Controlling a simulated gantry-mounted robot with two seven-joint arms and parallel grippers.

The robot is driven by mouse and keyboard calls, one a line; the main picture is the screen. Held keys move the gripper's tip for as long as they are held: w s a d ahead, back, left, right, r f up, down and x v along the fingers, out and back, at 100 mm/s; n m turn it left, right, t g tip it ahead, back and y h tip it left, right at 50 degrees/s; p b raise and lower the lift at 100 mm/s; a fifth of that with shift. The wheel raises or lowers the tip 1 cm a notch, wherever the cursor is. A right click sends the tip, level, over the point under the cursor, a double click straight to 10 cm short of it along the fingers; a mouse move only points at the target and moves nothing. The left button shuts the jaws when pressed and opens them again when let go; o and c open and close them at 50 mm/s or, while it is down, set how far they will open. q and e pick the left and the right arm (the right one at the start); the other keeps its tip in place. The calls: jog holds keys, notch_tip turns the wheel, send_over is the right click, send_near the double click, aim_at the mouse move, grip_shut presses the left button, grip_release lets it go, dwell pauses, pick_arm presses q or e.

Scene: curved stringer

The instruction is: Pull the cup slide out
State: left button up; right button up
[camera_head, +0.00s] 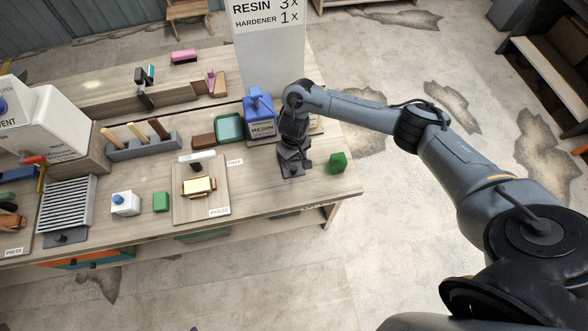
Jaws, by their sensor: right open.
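My right gripper (293,157) points down at the right part of the workbench, in front of the blue resin container (259,119). It is open. Directly under it is a small dark plate (291,173) on the bench top, which looks like the cup slide. The gripper covers part of this plate, and I cannot tell whether the fingers touch it. No cup shows clearly there. My left gripper is not in view.
A green block (338,163) sits right of the gripper near the bench edge. A wooden press board (217,195) with a gold piece lies to the left. A tall resin and hardener sign (268,50) stands behind. The bench front between board and plate is clear.

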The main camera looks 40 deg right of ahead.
aim_at(294, 168)
notch_tip(294, 168, down, 5)
jog(key=shift+s+r+b, duration=0.1)
jog(key=shift+b, duration=0.9)
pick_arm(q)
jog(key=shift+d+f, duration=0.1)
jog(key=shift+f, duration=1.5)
pick_arm(e)
jog(key=shift+f, duration=1.1)
jog(key=shift+c, duration=0.4)
grip_shut()
